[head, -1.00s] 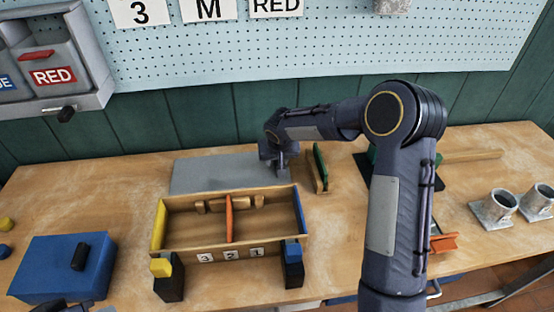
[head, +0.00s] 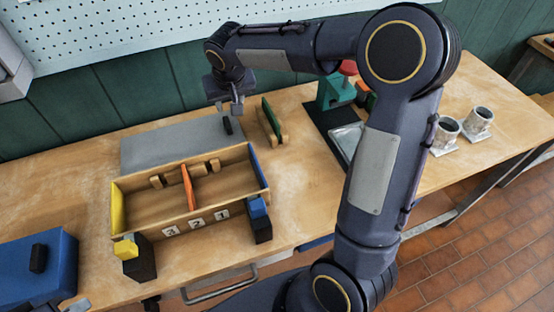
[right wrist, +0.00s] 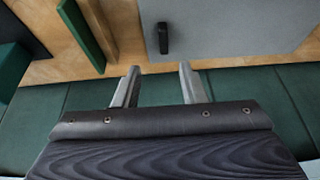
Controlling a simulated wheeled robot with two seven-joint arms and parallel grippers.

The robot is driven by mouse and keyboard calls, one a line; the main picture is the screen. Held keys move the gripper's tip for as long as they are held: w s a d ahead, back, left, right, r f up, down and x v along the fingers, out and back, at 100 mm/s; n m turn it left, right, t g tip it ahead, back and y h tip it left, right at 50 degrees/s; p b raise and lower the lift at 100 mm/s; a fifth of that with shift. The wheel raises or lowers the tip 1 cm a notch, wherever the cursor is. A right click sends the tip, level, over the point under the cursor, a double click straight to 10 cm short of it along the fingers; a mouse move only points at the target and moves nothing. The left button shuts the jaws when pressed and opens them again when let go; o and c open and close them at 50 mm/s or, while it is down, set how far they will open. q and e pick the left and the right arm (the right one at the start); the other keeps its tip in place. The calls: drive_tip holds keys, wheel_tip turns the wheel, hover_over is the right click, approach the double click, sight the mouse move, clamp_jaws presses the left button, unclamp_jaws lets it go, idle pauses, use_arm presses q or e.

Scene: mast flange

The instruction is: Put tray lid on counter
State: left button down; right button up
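The tray lid, a flat grey plate (head: 170,140) with a black handle (head: 228,126) at its right end, lies on the wooden counter behind the divided tray (head: 200,222). It also shows in the right wrist view (right wrist: 225,30). My right gripper (head: 237,106) is above the lid's right end, apart from the handle. In the right wrist view its two fingers (right wrist: 158,82) are spread with nothing between them. A small grey piece at the bottom left edge, perhaps my left gripper (head: 76,305), is mostly cut off.
A blue box (head: 50,268) with a black handle stands at left. A green-and-wood piece (head: 270,122) stands right of the lid. Farther right are a dark mat with a green device (head: 338,92) and two metal cups (head: 445,132). The pegboard wall (head: 120,40) is behind.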

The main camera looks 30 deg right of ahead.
use_arm(q)
drive_tip(key=shift+s, duration=0.1)
use_arm(e)
drive_tip(key=s+t+y, duration=0.1)
drive_tip(key=s+y, duration=0.3)
drive_tip(key=s, duration=2.6)
drive_tip(key=shift+a+n, duration=0.3)
drive_tip(key=shift+a, duration=0.1)
drive_tip(key=shift+s+r, duration=0.1)
